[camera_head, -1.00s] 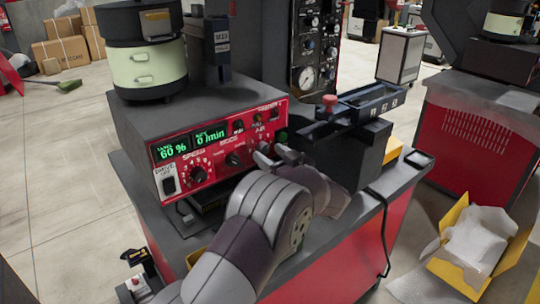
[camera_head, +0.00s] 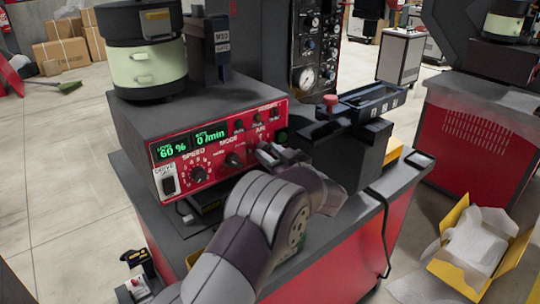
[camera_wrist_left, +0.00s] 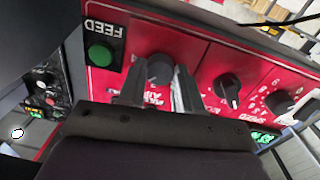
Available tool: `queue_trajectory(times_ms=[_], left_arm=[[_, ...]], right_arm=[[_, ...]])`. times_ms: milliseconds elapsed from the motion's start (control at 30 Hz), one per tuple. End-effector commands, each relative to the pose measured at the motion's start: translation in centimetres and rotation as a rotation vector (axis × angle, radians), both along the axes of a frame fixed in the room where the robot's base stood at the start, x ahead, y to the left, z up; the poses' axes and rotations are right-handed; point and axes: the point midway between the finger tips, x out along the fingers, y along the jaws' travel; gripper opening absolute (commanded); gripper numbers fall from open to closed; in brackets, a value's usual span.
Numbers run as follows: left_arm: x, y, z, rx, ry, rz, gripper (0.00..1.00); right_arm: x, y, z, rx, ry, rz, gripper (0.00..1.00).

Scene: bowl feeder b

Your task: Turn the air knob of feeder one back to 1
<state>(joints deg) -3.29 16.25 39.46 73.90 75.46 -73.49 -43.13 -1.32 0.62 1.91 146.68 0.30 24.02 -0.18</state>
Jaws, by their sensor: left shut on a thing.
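The red control panel (camera_head: 215,148) of the feeder faces me, with lit displays reading 60 % and 0/min. My left gripper (camera_head: 268,153) is at the right end of its knob row, over the air knob, which it mostly hides in the head view. In the left wrist view the dark air knob (camera_wrist_left: 160,68) sits between the two fingers of my left gripper (camera_wrist_left: 159,84), which is shut on it. The knob's pointer and scale reading cannot be made out. My right gripper is not in view.
The mode knob (camera_head: 233,159) and speed knob (camera_head: 199,174) sit left of the gripper. The green feed button (camera_wrist_left: 101,54) is close beside the air knob. A dark linear track (camera_head: 370,103) stands right of the panel, above the arm. An open yellow box (camera_head: 440,250) lies on the floor.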

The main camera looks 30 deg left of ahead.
Motion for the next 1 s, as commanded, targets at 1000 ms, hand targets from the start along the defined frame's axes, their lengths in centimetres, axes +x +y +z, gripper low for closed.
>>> queue_trajectory(times_ms=[1000], left_arm=[[0.2,-0.1,-0.6,-0.355,-0.856,-0.001,0.04]], right_arm=[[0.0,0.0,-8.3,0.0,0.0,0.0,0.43]])
